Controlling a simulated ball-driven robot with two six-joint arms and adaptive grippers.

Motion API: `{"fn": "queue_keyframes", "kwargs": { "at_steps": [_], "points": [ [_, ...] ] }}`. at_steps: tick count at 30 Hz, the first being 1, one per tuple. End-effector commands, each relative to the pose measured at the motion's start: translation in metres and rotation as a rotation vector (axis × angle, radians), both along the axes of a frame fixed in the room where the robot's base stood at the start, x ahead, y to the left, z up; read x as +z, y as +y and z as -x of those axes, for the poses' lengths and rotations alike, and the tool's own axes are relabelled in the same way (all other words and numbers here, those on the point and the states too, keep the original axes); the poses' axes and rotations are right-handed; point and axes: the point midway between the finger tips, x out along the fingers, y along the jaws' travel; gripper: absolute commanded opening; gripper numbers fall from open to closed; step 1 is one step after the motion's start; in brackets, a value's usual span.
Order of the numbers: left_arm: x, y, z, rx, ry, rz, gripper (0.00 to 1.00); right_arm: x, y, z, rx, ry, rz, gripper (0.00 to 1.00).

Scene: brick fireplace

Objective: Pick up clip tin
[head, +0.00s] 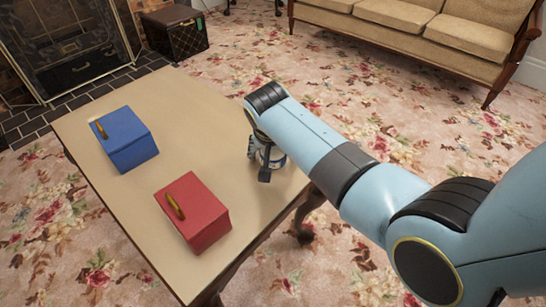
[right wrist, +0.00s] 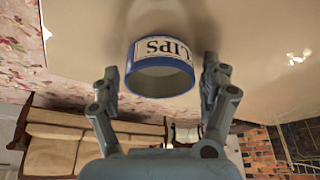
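The clip tin (right wrist: 160,72) has a blue rim and a white label with dark letters, upside down in the right wrist view. In the head view the tin (head: 279,161) stands near the table's right edge, partly hidden by my right gripper (head: 265,165). In the right wrist view my right gripper (right wrist: 162,76) is open, with one finger on each side of the tin. A small gap shows between the tin and each finger. My left gripper is in neither view.
A blue box (head: 128,145) and a red box (head: 200,215), each with a gold handle, stand on the tan table (head: 190,120). The tabletop between them and the tin is clear. A sofa (head: 430,30), a fireplace (head: 70,45) and a dark case (head: 175,30) stand beyond.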

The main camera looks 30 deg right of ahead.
Motion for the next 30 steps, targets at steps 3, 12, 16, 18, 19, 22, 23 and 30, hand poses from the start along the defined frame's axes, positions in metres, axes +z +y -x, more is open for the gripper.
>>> {"fn": "queue_keyframes", "kwargs": {
  "at_steps": [3, 12, 16, 18, 19, 22, 23, 30],
  "points": [
    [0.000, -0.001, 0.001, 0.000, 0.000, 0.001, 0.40, 0.000, 0.000, 0.000, 0.000, 0.000, 0.000, 0.61],
    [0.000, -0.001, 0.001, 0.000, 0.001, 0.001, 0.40, 0.000, 0.000, 0.000, 0.001, 0.002, 0.001, 0.37],
    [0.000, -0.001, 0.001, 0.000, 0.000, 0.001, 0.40, 0.001, 0.000, 0.000, 0.000, 0.001, -0.001, 0.37],
    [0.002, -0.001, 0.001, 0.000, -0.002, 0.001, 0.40, 0.004, 0.000, 0.000, 0.000, 0.000, 0.000, 0.37],
    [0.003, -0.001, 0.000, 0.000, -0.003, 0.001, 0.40, 0.006, 0.000, 0.000, 0.000, 0.000, 0.000, 0.37],
    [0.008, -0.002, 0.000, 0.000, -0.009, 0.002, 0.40, 0.017, 0.000, 0.000, 0.000, -0.001, 0.000, 0.37],
    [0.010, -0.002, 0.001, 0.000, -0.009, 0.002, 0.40, 0.022, 0.000, -0.001, 0.000, -0.002, 0.000, 0.37],
    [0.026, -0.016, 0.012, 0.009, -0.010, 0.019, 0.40, 0.061, -0.020, 0.016, -0.002, -0.001, 0.005, 0.37]
  ]
}}
